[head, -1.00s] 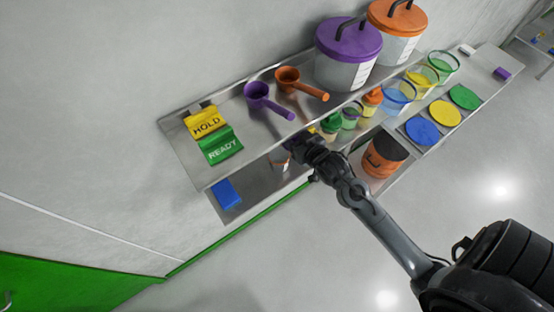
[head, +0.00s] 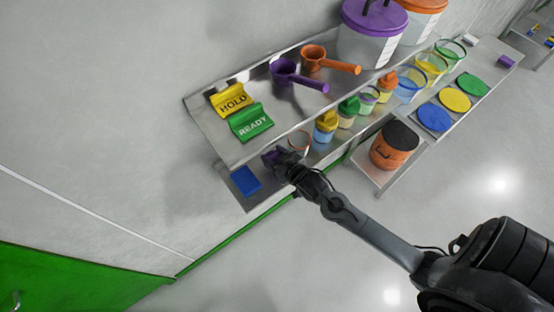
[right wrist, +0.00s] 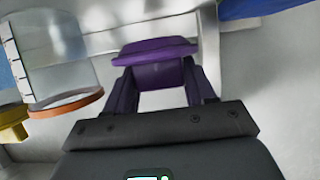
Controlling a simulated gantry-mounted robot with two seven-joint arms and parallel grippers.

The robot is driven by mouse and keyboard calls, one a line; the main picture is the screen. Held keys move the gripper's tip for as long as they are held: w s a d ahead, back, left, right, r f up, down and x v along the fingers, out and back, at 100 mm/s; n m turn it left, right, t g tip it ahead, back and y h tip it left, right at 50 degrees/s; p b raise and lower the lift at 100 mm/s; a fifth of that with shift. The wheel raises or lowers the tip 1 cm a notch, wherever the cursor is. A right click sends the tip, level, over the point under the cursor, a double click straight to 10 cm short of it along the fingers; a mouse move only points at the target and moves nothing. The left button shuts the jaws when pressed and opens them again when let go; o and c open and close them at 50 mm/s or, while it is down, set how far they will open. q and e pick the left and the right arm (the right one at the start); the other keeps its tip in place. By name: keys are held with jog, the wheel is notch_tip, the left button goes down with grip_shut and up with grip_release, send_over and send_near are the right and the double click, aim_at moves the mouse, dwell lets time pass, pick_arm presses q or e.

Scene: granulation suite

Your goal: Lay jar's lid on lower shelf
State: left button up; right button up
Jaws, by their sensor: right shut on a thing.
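My right gripper (head: 283,160) is at the front of the lower shelf (head: 232,178), just right of a blue block. It is shut on a purple lid (right wrist: 158,70), which shows between the fingers in the right wrist view. In the head view only a bit of the purple lid (head: 272,156) shows. An open clear jar (head: 299,141) with an orange-brown rim stands close behind the gripper. The same jar (right wrist: 56,60) shows at the left in the right wrist view. I cannot tell whether the lid touches the shelf. My left gripper is not in view.
The blue block (head: 245,180) lies at the shelf's left end. Right of the open jar stand several small jars, including a yellow-lidded one (head: 325,125) and a green-lidded one (head: 348,110). The upper shelf (head: 205,122) overhangs, bearing signs, scoops and buckets.

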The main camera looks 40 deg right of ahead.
aim_at(275, 161)
jog(key=shift+f, duration=2)
jog(key=shift+f, duration=0.15)
jog(key=o, duration=1)
jog(key=shift+r, duration=0.2)
jog(key=s+a+r+n+g, duration=0.1)
jog(key=s+a+r+g, duration=0.1)
jog(key=s, duration=0.5)
jog(key=s+a+r+n+g+y, duration=0.1)
jog(key=s+a+g, duration=0.3)
jog(key=s, duration=0.4)
jog(key=s+a+r+n+g, duration=0.1)
jog(key=s+a+r+g, duration=0.2)
jog(key=s, duration=0.5)
jog(key=shift+a+g, duration=0.1)
jog(key=shift+g, duration=0.3)
